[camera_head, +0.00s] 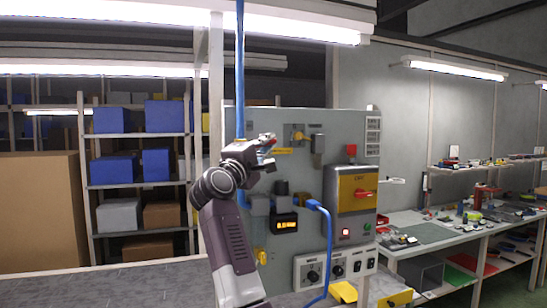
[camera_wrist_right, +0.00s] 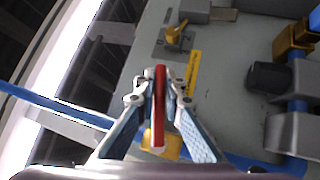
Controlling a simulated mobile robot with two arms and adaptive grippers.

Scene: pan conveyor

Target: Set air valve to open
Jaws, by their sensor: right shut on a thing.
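The air valve has a long red lever handle (camera_wrist_right: 160,82) and a yellow body (camera_wrist_right: 169,143) on a blue pipe (camera_wrist_right: 60,108). In the right wrist view the lever stands across the pipe at a steep angle. My right gripper (camera_wrist_right: 159,100) is shut on the lever, with one finger on each side. In the head view my right gripper (camera_head: 267,147) is at the upper left of the grey panel, and a bit of the red lever (camera_head: 269,140) shows at its fingertips. The wrist hides most of the valve body there. My left gripper is not in view.
The grey panel (camera_head: 352,122) carries a yellow label (camera_wrist_right: 193,72), a small yellow valve (camera_head: 298,136), a lit display (camera_head: 286,224) and a yellow box with a red switch (camera_head: 363,193). A blue hose (camera_head: 329,250) hangs in front. A workbench (camera_head: 420,235) stands at the right.

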